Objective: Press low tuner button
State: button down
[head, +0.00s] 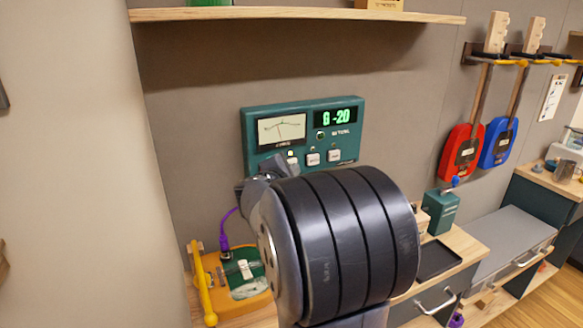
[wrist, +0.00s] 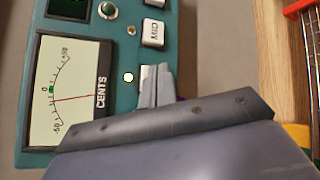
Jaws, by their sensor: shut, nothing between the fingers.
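The teal tuner (head: 350,165) hangs on the wall, with a needle dial (head: 282,129) and a green display (head: 335,117) reading about "G -20". It shows close up in the wrist view (wrist: 120,50). Along its lower face is a row of pale buttons. The middle button (head: 313,159) and right button (head: 334,156) are clear. The leftmost button (head: 293,162) is partly covered by my gripper (wrist: 157,88), beside a lit white lamp (wrist: 128,77). My gripper is shut and empty, its tips at or just before that button. Contact cannot be told.
A shelf (head: 300,15) runs above the tuner. Below is an orange and green device (head: 240,272) with a purple cable (head: 225,232). A red guitar (head: 462,150) and a blue guitar (head: 499,143) hang to the right. The wall around the tuner is clear.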

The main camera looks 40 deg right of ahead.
jog(key=shift+s, duration=0.25)
jog(key=s, duration=0.2)
jog(key=s+a+b, duration=0.1)
jog(key=s, duration=0.2)
jog(key=shift+a, duration=0.15)
jog(key=shift+w, duration=0.1)
dwell(0.7)
jog(key=shift+s+a+p, duration=0.2)
jog(key=shift+s+a, duration=0.05)
jog(key=shift+s, duration=0.75)
jog(key=shift+s+a+p, duration=0.2)
jog(key=shift+s, duration=0.75)
